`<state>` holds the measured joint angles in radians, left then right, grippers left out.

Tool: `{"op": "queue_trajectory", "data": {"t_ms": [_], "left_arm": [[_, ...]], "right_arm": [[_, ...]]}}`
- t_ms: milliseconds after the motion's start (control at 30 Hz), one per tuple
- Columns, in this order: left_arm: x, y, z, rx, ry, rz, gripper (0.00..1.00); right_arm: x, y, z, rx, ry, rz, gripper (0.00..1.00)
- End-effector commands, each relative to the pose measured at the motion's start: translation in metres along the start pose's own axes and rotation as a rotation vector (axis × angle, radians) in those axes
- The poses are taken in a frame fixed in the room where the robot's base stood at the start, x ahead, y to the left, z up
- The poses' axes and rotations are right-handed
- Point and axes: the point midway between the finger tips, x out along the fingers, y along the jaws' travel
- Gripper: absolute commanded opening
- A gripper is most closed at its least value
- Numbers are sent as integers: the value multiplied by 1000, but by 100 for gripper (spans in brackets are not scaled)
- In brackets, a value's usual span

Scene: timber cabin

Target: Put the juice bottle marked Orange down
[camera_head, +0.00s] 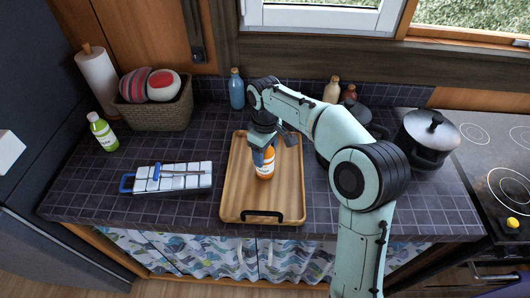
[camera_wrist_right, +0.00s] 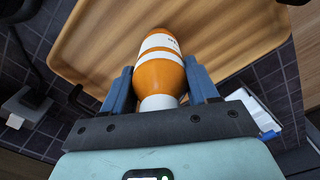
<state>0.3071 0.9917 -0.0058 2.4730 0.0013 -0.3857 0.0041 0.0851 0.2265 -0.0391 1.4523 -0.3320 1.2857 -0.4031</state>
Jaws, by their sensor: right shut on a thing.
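The orange juice bottle (camera_head: 265,166) with a white label band is over the wooden tray (camera_head: 240,202) on the tiled counter. My right gripper (camera_head: 262,153) is shut on the upper part of the bottle from above. In the right wrist view the orange bottle (camera_wrist_right: 160,72) sits between the two blue fingers of my right gripper (camera_wrist_right: 160,90), with the wooden tray (camera_wrist_right: 100,42) beyond it. The bottle looks upright; I cannot tell whether its base touches the tray. My left gripper is not in view.
A green bottle (camera_head: 102,132), a wicker basket (camera_head: 152,113) and a blue-handled white-tiled rack (camera_head: 172,179) stand to the left. A blue bottle (camera_head: 236,90) is behind the tray. A dark pot (camera_head: 427,140) and the stove (camera_head: 495,175) are at right. The tray's front is clear.

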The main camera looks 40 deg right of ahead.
Motion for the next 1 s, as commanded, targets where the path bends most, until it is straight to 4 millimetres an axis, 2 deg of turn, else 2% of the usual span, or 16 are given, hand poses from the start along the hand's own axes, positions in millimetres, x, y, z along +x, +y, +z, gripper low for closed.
{"op": "queue_trajectory", "data": {"t_ms": [333, 367, 400, 433, 767, 867, 1000], "left_arm": [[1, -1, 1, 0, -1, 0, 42], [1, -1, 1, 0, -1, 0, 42], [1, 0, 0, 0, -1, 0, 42], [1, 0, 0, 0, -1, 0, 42], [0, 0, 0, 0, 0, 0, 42], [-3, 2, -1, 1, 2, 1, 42], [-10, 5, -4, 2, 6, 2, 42]], "right_arm": [[2, 0, 0, 0, 2, 1, 17], [3, 0, 0, 0, 1, 1, 62], [3, 0, 0, 0, 1, 1, 75], [3, 0, 0, 0, 1, 1, 84], [0, 0, 0, 0, 2, 1, 84], [-9, 0, -1, 0, 3, 2, 84], [-36, 1, -1, 0, 7, 3, 84]]}}
